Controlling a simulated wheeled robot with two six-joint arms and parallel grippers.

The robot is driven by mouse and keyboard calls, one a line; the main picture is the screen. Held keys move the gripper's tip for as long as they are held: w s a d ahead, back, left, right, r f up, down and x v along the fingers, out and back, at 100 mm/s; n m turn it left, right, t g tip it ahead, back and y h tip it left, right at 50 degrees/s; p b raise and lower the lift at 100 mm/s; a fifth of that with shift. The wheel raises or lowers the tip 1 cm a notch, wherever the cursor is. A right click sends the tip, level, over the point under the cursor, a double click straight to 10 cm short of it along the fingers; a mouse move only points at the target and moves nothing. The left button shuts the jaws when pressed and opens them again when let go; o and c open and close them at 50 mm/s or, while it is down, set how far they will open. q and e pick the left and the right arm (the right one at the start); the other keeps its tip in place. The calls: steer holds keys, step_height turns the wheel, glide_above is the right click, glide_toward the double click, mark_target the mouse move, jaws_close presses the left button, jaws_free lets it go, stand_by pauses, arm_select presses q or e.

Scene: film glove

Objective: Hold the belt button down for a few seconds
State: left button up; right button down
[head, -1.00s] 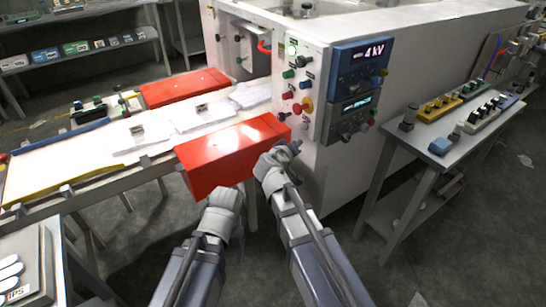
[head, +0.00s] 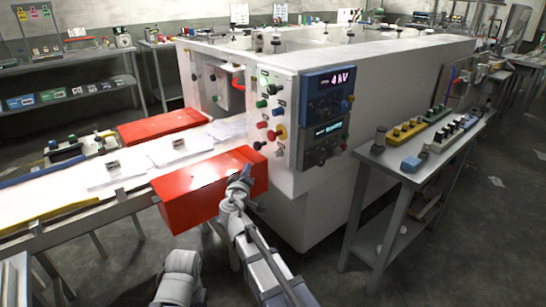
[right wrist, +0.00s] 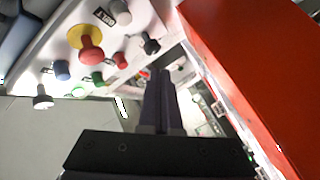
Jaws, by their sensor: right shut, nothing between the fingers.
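The control panel (head: 273,130) on the machine's near corner carries several coloured buttons and a red knob on a yellow base (head: 280,132). This knob also shows in the right wrist view (right wrist: 88,42), with grey, black, red, blue, green and white controls around it. My right gripper (head: 246,170) is shut and empty, left of and below the panel's buttons, in front of the red box. Its dark fingers (right wrist: 160,85) touch no button that I can see. My left arm's end shows low; its fingers are hidden.
The red box (head: 200,190) stands close beside my right gripper. It also fills the right wrist view's right side (right wrist: 250,60). A grey side table (head: 405,172) with small devices stands at the right. The blue display panel (head: 327,95) adjoins the buttons.

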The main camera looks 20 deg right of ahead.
mark_target(277, 154)
steer(key=w+d, duration=0.2)
steer(key=d, duration=0.5)
steer(key=shift+w+d, duration=0.3)
steer(key=shift+w, duration=0.1)
steer(key=shift+d, duration=0.1)
stand_by(1.7)
steer(key=shift+w+d, duration=0.15)
steer(key=shift+d, duration=0.15)
